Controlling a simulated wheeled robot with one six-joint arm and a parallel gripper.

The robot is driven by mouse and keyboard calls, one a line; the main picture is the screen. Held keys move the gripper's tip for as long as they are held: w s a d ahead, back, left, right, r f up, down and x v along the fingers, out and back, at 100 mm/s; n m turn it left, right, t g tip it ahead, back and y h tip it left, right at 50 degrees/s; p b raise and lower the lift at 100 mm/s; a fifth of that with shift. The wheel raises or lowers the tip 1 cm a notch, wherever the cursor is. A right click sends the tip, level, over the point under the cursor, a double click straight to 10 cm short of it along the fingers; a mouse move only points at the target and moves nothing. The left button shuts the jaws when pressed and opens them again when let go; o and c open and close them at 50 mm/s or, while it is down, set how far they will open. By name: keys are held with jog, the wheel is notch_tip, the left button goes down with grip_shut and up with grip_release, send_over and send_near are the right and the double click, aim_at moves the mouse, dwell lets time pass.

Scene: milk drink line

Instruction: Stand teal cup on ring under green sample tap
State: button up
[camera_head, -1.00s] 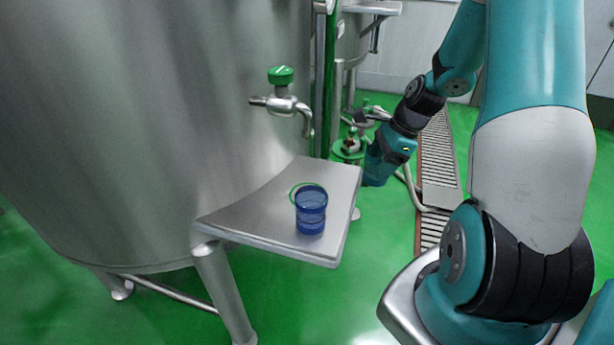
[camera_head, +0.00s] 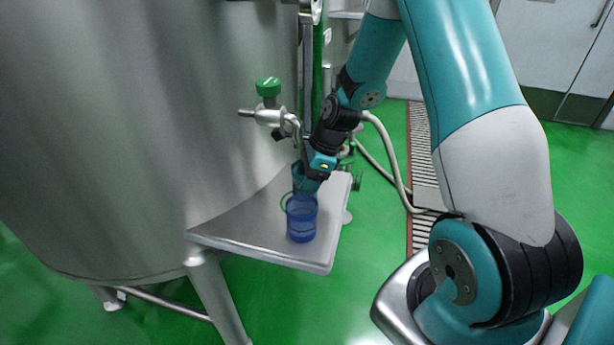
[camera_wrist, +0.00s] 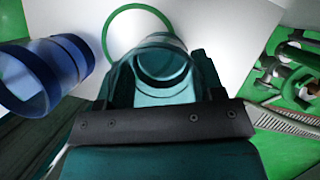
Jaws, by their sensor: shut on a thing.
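My gripper (camera_head: 314,172) is shut on the teal cup (camera_head: 300,180), which is partly hidden by the gripper and a blue cup in the head view. In the wrist view the teal cup (camera_wrist: 165,75) sits between the fingers (camera_wrist: 163,85), with its open mouth toward the camera. The green ring (camera_head: 283,203) lies on the steel shelf, partly covered by the cups; its arc also shows beyond the teal cup in the wrist view (camera_wrist: 106,32). I cannot tell whether the teal cup touches the shelf. The green-handled sample tap (camera_head: 268,88) is on the tank, its spout just left of my gripper.
The blue cup (camera_head: 301,220) stands on the shelf (camera_head: 250,232), in front of the teal cup, and shows at the left of the wrist view (camera_wrist: 45,75). The large tank (camera_head: 130,120) borders the shelf. The shelf's left part is clear.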

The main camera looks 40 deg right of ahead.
jog(key=shift+r, duration=0.1)
jog(key=o, duration=0.9)
